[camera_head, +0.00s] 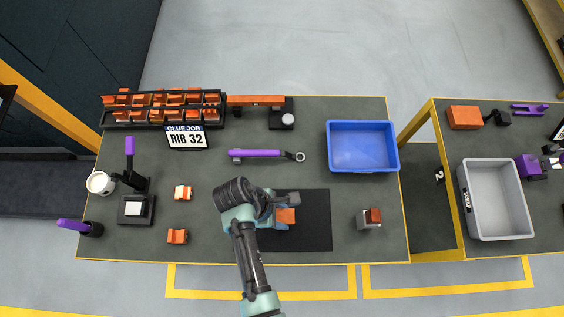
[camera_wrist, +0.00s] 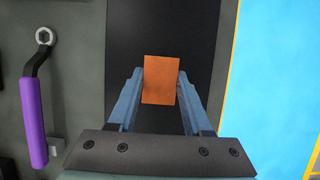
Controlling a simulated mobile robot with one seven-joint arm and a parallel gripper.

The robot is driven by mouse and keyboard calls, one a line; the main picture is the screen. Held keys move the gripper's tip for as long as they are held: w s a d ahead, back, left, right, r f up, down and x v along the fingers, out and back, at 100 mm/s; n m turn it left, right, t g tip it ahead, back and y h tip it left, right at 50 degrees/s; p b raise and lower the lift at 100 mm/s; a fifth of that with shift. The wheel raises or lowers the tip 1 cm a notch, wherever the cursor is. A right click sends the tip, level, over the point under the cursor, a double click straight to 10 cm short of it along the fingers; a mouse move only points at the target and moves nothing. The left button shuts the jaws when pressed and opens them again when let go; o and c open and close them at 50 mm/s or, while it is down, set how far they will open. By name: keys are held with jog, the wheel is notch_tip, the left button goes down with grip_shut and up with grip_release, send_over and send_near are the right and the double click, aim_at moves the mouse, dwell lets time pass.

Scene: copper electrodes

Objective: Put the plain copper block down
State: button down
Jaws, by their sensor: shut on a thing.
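The plain copper block (camera_head: 285,216) is an orange-brown block held over the black mat (camera_head: 316,225) at the front middle of the table. In the wrist view the block (camera_wrist: 161,80) sits between the two blue fingertips of my gripper (camera_wrist: 160,92), which is shut on its sides. In the head view my gripper (camera_head: 283,208) and wrist cover part of the block and the mat's left side. I cannot tell whether the block touches the mat or hangs just above it.
A purple-handled wrench (camera_head: 262,154) lies behind the mat. A blue bin (camera_head: 363,168) stands at the back right. A small block with a copper-coloured top (camera_head: 374,216) is right of the mat. Small orange pieces (camera_head: 178,236) lie to the left. The mat's right part is bare.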

jog(key=shift+f, duration=1.05)
jog(key=shift+f, duration=0.15)
jog(key=shift+c, duration=1.6)
grip_release()
